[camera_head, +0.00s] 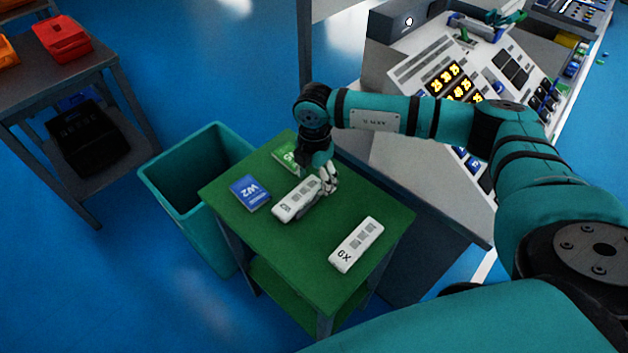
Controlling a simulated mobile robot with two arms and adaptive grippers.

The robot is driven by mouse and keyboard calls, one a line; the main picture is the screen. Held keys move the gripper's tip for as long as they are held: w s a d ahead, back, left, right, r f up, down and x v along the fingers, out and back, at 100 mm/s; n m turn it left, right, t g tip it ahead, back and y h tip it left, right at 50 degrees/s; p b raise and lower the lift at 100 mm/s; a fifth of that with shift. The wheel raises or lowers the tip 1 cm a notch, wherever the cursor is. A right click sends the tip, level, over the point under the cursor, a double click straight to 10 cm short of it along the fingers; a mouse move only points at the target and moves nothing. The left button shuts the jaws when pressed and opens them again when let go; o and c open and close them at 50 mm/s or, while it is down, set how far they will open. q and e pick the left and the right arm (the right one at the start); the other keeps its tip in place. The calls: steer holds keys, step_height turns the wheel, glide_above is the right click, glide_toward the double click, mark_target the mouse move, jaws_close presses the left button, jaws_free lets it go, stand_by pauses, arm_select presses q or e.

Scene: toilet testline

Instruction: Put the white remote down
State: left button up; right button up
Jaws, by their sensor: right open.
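A white remote (295,201) lies on the green table (283,249), or just above it; I cannot tell whether it fully touches. My right gripper (325,184) is open at the right end of this remote, and its fingers hide that end. My left gripper is not in view.
A blue W2 box (250,193) and a green box (287,157) lie on the same table. A teal bin (184,205) stands at its left. A control console (427,154) stands close behind right. A grey shelf (67,82) is at far left.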

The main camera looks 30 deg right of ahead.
step_height(320, 180, up, 11)
steer(key=b, duration=0.1)
steer(key=shift+r+b, duration=0.15)
steer(key=shift+b, duration=0.15)
stand_by(0.4)
